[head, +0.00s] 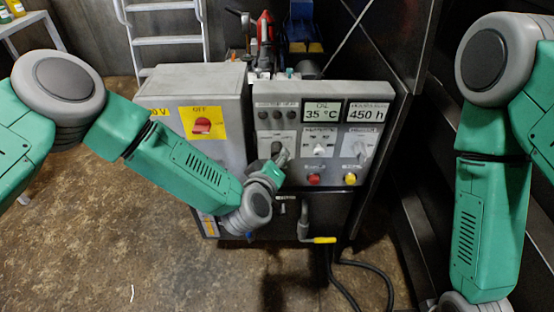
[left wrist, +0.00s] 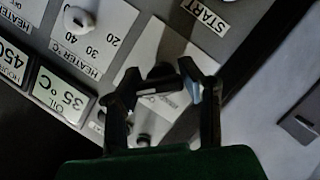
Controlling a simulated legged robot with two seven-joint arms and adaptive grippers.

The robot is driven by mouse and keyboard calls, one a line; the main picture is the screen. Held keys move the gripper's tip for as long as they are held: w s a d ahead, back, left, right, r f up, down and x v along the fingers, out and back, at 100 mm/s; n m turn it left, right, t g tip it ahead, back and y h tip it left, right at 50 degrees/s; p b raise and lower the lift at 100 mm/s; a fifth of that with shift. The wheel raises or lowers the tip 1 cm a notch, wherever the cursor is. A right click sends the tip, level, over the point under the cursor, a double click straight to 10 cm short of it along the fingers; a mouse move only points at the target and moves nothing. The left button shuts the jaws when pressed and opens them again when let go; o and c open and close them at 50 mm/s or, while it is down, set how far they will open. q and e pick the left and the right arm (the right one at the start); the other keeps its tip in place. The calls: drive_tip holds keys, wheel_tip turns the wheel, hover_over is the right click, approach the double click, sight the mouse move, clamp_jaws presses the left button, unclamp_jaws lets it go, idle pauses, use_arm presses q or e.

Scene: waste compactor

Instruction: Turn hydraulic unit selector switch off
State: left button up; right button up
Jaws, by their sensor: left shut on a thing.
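The hydraulic unit selector switch is on a white plate (head: 290,135) at the left of the grey control panel, below a row of dark indicators. My left gripper (head: 281,160) reaches it from the lower left and hides most of it. In the left wrist view my left gripper (left wrist: 160,80) has its fingers shut on the dark selector switch (left wrist: 160,71), in front of the white plate. The switch's exact angle cannot be told. My right arm hangs at the right of the head view, its gripper out of frame.
The panel carries an oil display (head: 321,112), an hours display (head: 368,112), a heater knob (head: 318,148), a red button (head: 314,179) and a yellow button (head: 350,178). A red main switch (head: 202,126) is on the cabinet left. A yellow-handled lever (head: 324,240) sticks out below.

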use_arm(q)
drive_tip(key=shift+s+a+f, duration=0.15)
drive_tip(key=shift+f, duration=0.15)
drive_tip(key=shift+n, duration=0.3)
drive_tip(key=n+b, duration=0.1)
drive_tip(key=n+t+h+b, duration=0.1)
drive_tip(key=b, duration=0.1)
drive_tip(key=shift+f+n, duration=0.2)
drive_tip(key=shift+n, duration=0.2)
drive_tip(key=n+t+h+b, duration=0.1)
drive_tip(key=n+b, duration=0.1)
drive_tip(key=shift+s+n+b, duration=0.1)
drive_tip(key=shift+n+b, duration=0.3)
drive_tip(key=shift+r+n+b, duration=0.1)
drive_tip(key=shift+n+b, duration=0.25)
drive_tip(key=shift+n, duration=0.15)
drive_tip(key=shift+h, duration=0.3)
drive_tip(key=o, duration=1.2)
drive_tip(key=shift+c, duration=0.2)
drive_tip(key=shift+a+r, duration=0.1)
drive_tip(key=shift+r, duration=0.15)
